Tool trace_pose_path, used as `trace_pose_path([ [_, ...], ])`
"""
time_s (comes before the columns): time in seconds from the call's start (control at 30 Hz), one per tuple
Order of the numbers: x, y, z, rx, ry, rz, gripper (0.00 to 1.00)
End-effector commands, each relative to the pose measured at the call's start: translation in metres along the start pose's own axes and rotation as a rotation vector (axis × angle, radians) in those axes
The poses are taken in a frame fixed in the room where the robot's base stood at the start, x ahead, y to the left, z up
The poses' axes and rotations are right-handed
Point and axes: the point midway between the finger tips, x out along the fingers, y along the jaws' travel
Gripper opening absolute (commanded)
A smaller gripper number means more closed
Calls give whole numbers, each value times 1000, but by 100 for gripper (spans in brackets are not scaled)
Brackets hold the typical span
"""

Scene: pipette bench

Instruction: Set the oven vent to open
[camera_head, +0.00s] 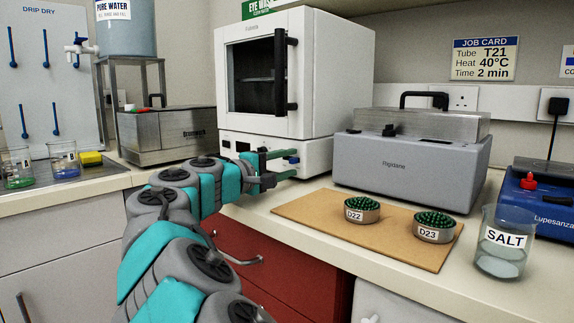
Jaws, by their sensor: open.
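The oven (345,75) is a white box with a dark window and a black vertical door handle (281,72). Its door is closed. Below the door is a control panel (318,154) with a small dark display (243,147). A small blue part (293,160) shows on the panel, beside my fingertips; I cannot tell whether it is the vent control or how it is set. My gripper (282,164) is open in front of the panel, its fingers pointing right toward the blue part. I cannot tell whether they touch it. My gripper hides part of the panel.
A grey Rigidane bath (410,165) stands right of the oven. A brown board (315,212) in front holds dishes D22 (362,215) and D23 (434,233). A SALT beaker (497,262) stands at right. A metal bath (165,145) stands left. Red drawers (290,270) are below the bench.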

Motion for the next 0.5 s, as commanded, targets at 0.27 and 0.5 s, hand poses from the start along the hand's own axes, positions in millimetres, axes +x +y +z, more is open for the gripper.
trace_pose_path([
  [0.27,-29,0,-1,0,4,3,48],
  [0.5,-67,0,0,2,2,1,48],
])
